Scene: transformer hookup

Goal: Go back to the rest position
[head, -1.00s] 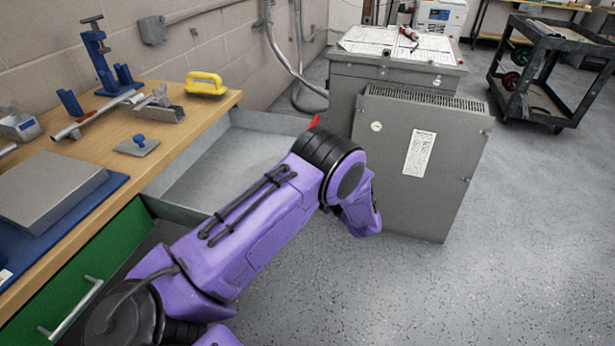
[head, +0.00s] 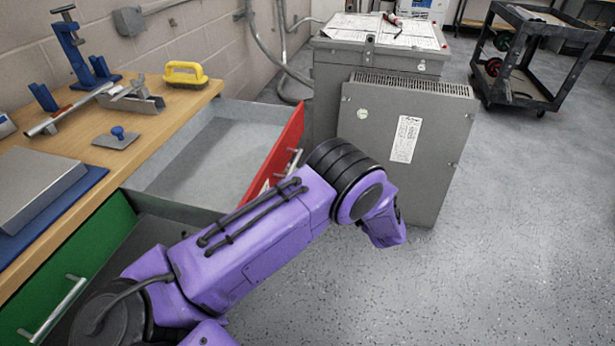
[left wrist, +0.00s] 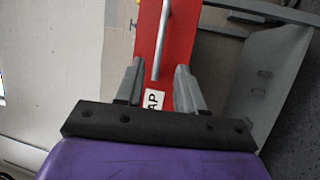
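My left arm (head: 260,235) is purple and reaches in from the lower left in the head view, its wrist bent down in front of the grey transformer cabinet (head: 385,165). Its fingers are hidden in that view. In the left wrist view my left gripper (left wrist: 158,70) is open, its two grey fingers apart with nothing held between them. Beyond the fingers is a red drawer front (left wrist: 176,45) with a metal handle (left wrist: 161,40) and a partly hidden label. I cannot tell how far it is from the fingertips. My right gripper is in neither view.
The red-fronted drawer (head: 284,150) stands open beside my forearm, its grey tray empty where visible. A green drawer (head: 85,260) below is also open. The wooden workbench (head: 165,120) lies left, a black cart (head: 520,60) back right. The floor (head: 480,270) at right is clear.

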